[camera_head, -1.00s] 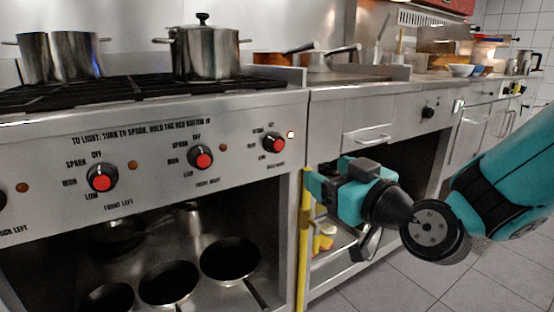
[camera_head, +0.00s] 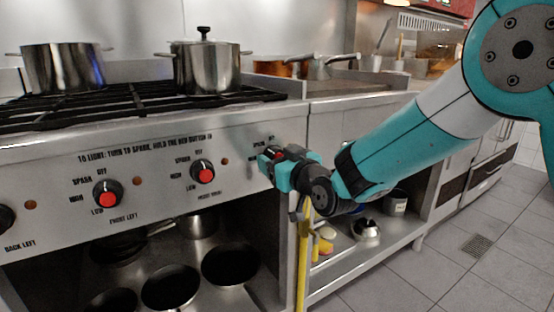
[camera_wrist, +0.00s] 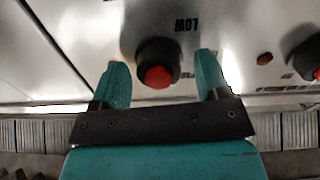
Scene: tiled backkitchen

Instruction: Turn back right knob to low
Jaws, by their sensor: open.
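The back right knob, black with a red center button, shows in the wrist view (camera_wrist: 158,55) between my two fingers. In the head view it is mostly hidden behind my gripper (camera_head: 270,162), at the right end of the stove's front panel (camera_head: 145,165). My gripper (camera_wrist: 162,66) is open, with one teal finger on each side of the knob. I cannot tell whether either finger touches it. The label LOW (camera_wrist: 186,25) reads upside down above the knob in the wrist view. The knob's pointer setting cannot be made out.
A neighboring knob (camera_wrist: 308,57) is at the wrist view's right edge. The front left knob (camera_head: 108,193) and front right knob (camera_head: 203,171) are left of my gripper. Pots (camera_head: 205,66) stand on the burners. Pans (camera_head: 230,262) lie on the shelf below. Open floor is at right.

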